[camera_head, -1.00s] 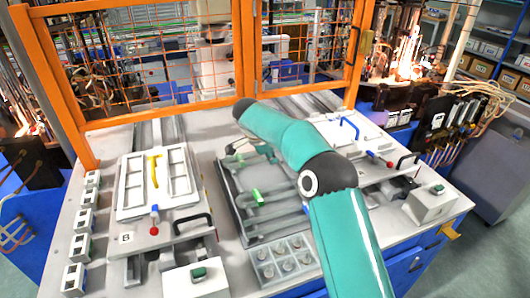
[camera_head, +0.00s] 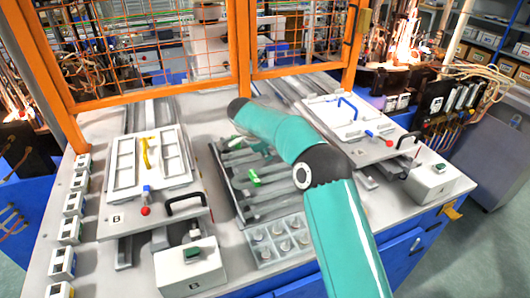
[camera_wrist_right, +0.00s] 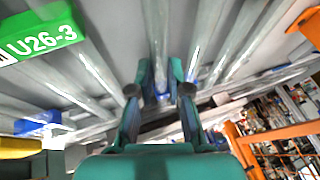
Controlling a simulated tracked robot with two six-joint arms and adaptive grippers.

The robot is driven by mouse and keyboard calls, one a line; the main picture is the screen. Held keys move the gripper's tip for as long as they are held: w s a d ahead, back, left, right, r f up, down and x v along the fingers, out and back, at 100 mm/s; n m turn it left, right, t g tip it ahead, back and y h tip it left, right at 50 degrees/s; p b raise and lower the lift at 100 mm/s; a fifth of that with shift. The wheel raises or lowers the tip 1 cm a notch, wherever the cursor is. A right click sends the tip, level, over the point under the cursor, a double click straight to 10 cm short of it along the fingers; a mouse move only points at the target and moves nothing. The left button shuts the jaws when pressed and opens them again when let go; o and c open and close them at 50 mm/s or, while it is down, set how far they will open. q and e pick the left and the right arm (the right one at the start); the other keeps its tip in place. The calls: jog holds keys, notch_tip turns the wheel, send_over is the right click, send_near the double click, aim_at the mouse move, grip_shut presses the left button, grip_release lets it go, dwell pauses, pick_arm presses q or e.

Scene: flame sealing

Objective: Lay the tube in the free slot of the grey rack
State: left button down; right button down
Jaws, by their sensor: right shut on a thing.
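The grey rack (camera_head: 243,213) lies in the middle of the bench, with several long bars or tubes and small green tags on it. My right arm reaches over it and hides its right part. My right gripper (camera_wrist_right: 160,90) is shut on a thin, pale, clear tube (camera_wrist_right: 161,78), only partly visible between the fingertips. In the head view the right gripper is small and partly hidden at the rack's far end, so I cannot tell whether the tube touches the rack. Which slot is free is not clear. My left gripper is not in view.
A white framed tray (camera_head: 122,170) with a yellow piece is left of the rack. A white plate (camera_head: 340,118) with a blue handle is to the right. A grey holder with round pegs (camera_head: 262,253) stands in front. An orange fence (camera_head: 245,55) closes the back.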

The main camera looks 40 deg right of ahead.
jog(key=shift+f+b, duration=0.45)
jog(key=shift+b, duration=0.1)
dwell(1.2)
jog(key=c, duration=1)
grip_release()
jog(key=shift+c, duration=0.2)
jog(key=v, duration=1.2)
jog(key=shift+f, duration=0.1)
